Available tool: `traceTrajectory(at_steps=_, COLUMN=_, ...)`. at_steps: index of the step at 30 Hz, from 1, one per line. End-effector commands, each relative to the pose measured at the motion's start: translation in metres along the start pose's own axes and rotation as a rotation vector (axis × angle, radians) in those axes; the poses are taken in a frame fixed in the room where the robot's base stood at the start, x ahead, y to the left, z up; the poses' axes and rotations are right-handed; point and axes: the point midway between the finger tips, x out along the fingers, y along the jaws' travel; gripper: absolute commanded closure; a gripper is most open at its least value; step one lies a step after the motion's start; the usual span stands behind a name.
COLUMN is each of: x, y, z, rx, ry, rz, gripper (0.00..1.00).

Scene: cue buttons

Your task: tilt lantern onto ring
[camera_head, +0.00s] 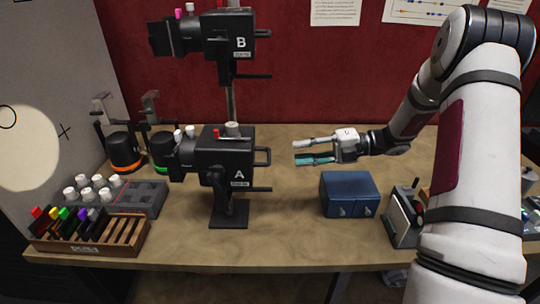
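Lantern A (226,160) is a black projector-like unit on a stand on the table, left of centre. Lantern B (213,38) is a similar black unit above it on a tall pole. A small drawn ring (8,117) is on the grey screen at the far left, at the upper left edge of a pale light spot (30,155). My gripper (297,152) points left, to the right of lantern A's rear handle (263,157) and apart from it. Its fingers are parted with nothing between them.
A blue box (350,194) sits below my gripper, with a dark device (402,220) to its right. A rack of coloured slides (90,232), a tray of white knobs (140,198) and two dark round fixtures stand at left. The front middle of the table is clear.

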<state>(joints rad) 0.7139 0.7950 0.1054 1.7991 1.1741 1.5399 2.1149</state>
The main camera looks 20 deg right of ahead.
Motion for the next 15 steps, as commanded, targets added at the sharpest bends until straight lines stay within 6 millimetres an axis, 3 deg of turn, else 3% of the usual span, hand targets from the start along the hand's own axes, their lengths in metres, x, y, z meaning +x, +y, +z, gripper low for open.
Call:
traceTrajectory(at_steps=9, x=0.062, y=0.001, z=-0.003, rx=0.0, ry=0.004, rz=0.0, gripper=0.71)
traceTrajectory(at_steps=15, x=0.086, y=0.001, z=-0.002, rx=-0.001, ry=0.003, rz=-0.001, gripper=0.71)
